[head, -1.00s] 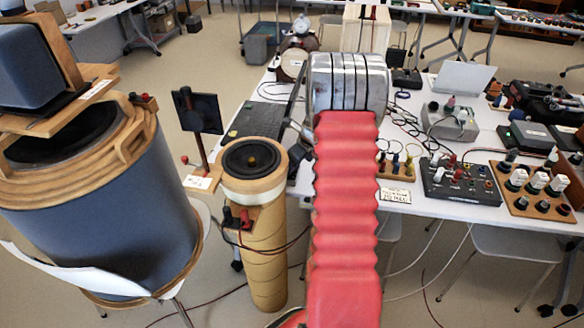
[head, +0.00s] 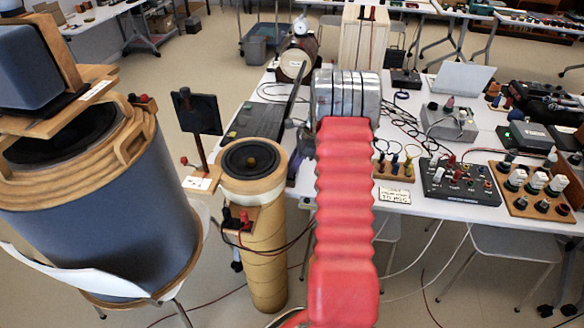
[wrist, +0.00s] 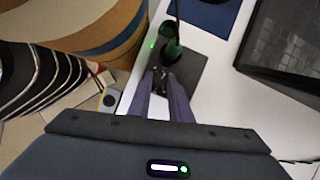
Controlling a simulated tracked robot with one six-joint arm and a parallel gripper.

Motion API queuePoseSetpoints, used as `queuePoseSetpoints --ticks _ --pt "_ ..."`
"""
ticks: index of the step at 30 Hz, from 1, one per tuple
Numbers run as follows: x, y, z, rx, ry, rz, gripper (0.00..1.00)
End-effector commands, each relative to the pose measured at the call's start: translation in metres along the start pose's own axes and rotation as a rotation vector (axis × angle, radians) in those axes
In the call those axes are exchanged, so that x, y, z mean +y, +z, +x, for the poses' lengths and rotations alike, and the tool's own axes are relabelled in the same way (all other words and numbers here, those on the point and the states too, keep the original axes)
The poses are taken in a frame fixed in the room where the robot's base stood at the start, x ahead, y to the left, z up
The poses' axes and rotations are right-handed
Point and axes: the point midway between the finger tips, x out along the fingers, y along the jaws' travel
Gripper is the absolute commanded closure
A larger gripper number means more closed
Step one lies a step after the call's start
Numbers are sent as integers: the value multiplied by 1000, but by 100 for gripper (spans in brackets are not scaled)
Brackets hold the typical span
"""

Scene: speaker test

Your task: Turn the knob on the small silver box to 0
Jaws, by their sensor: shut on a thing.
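In the wrist view a small grey box (wrist: 193,72) sits on a white surface, with a small green light at its left edge. A dark green plug or fitting with a cable (wrist: 173,50) stands on its far part. My gripper (wrist: 163,76) reaches the near side of the box, its two purple fingers closed around a small dark knob-like part (wrist: 160,84). The fingers hide much of this part, and its dial marks cannot be read. In the head view my red arm hides the gripper and whatever it holds.
A dark gridded panel (wrist: 290,40) lies right of the box in the wrist view. In the head view a wooden drum (head: 291,67) stands behind my arm, a tan column speaker (head: 258,215) at left, and a knobbed black panel (head: 455,180) at right.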

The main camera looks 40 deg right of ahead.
Motion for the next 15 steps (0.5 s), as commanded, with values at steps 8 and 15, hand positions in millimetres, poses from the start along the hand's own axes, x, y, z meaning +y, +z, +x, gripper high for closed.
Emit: queuePoseSetpoints --ticks 8,15 --pt "-4 0 0 1 84 -212 100" --pt "-5 1 0 1 129 -321 100"
